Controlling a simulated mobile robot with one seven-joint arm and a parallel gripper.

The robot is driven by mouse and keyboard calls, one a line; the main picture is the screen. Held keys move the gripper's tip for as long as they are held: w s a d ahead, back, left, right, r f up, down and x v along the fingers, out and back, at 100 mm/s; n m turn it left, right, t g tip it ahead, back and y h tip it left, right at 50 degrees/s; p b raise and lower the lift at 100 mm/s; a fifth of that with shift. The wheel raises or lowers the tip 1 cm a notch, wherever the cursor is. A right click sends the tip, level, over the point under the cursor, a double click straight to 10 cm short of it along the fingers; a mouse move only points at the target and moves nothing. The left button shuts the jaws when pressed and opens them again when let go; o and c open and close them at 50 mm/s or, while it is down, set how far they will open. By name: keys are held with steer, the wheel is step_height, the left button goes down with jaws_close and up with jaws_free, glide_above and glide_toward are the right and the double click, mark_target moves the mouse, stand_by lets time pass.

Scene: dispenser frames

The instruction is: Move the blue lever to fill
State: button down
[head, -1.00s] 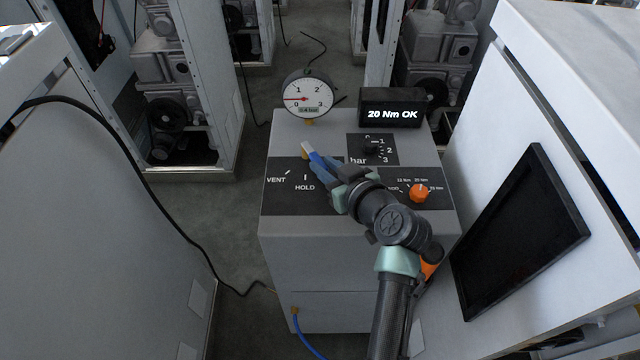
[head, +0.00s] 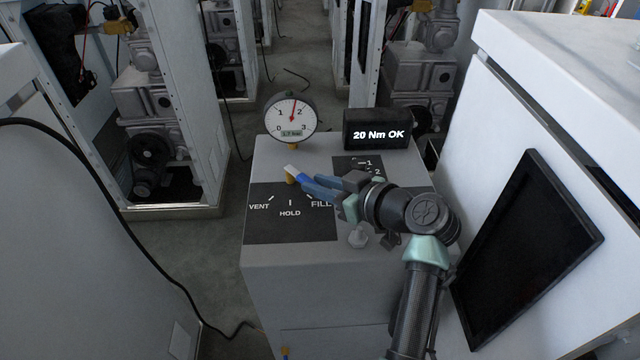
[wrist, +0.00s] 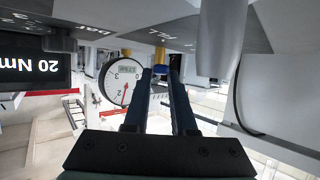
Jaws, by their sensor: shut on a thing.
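The blue lever (head: 305,179) with a white end sits by a brass fitting (head: 291,180) on the grey cabinet top (head: 270,155). It slants down to the right, toward the FILL mark on the black panel (head: 290,225) lettered VENT, HOLD and FILL. My gripper (head: 312,184) is shut on the lever from the right and hides part of it. In the wrist view, a little blue (wrist: 160,69) shows between the fingertips. The round gauge (head: 291,118) behind has its needle just right of upright and a readout of about 1.7 bar.
A black display (head: 381,130) reading "20 Nm OK" stands behind my gripper. My arm partly covers the bar dial panel (head: 360,165). A white cabinet with a dark screen (head: 525,250) stands close on the right. A black cable (head: 130,235) hangs at left.

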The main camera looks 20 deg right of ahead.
steer(key=c, duration=0.7)
jaws_free()
steer(key=shift+w, duration=0.1)
steer(key=v, duration=1.3)
